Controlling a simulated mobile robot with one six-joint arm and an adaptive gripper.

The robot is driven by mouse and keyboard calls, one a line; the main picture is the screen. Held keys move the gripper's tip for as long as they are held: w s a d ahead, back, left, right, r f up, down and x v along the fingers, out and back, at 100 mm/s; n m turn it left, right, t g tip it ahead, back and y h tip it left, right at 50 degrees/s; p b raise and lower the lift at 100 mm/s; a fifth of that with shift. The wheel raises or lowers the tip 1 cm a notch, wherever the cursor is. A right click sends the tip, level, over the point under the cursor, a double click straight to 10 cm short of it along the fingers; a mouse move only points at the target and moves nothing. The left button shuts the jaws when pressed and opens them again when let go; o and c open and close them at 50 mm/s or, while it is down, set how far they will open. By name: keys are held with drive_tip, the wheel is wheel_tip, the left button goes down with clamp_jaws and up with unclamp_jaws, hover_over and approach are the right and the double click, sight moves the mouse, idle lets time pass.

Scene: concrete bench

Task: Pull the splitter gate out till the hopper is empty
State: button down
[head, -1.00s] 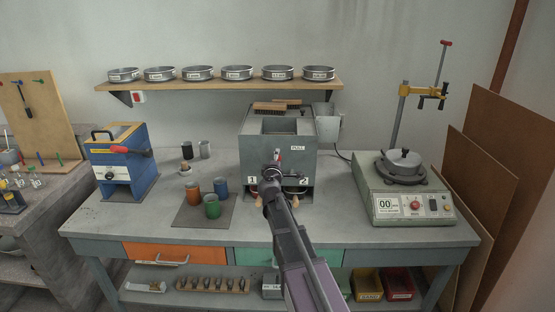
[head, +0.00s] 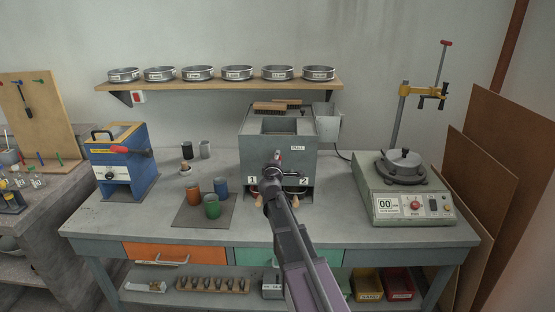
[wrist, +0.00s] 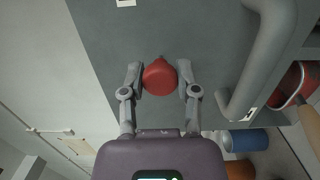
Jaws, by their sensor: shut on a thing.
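The splitter is a grey box (head: 250,153) at the back middle of the bench, with PULL, 1 and 2 labels on its front. Its hopper (head: 279,125) is the square opening on top; I cannot tell how much material is in it. My gripper (head: 275,168) is at the front of the splitter and hides part of it. In the wrist view my gripper (wrist: 160,78) is shut on a round red knob (wrist: 159,79) against the grey front panel (wrist: 110,45). The gate behind the knob is hidden. Wooden handles (head: 295,202) stick out low at the front.
Orange, green and blue cups (head: 212,206) stand on a dark mat (head: 188,218) left of the splitter. A blue device (head: 122,165) is farther left, a scale-like machine (head: 410,205) at right. Sieves line the shelf (head: 220,86) above.

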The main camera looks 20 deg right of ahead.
drive_tip(key=v, duration=0.4)
drive_tip(key=shift+s+d, duration=0.15)
drive_tip(key=shift+s, duration=0.15)
drive_tip(key=shift+c, duration=1.7)
unclamp_jaws()
drive_tip(key=v, duration=1.2)
drive_tip(key=shift+d, duration=0.1)
